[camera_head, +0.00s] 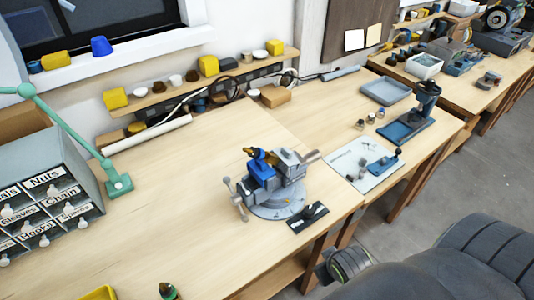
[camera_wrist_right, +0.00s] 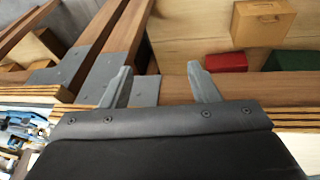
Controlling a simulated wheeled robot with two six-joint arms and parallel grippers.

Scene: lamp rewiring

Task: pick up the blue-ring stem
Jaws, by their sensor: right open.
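Several small stems stand on the bench to the right, behind a white mat (camera_head: 366,166). The rightmost stem (camera_head: 381,114) looks bluish and may be the blue-ring one; its ring is too small to tell. Two more stems (camera_head: 360,124) (camera_head: 371,118) stand to its left. My right gripper (camera_wrist_right: 160,68) shows only in its wrist view, open with nothing between its fingers. It faces wooden beams and boxes below bench level, with no stem in that view. My left gripper is in neither view.
A grey vise (camera_head: 272,187) holding a blue and yellow part stands at the bench's middle. A blue press (camera_head: 412,118) and grey-blue tray (camera_head: 385,91) stand near the stems. Labelled drawers (camera_head: 45,205) stand at left. The left bench top is largely clear.

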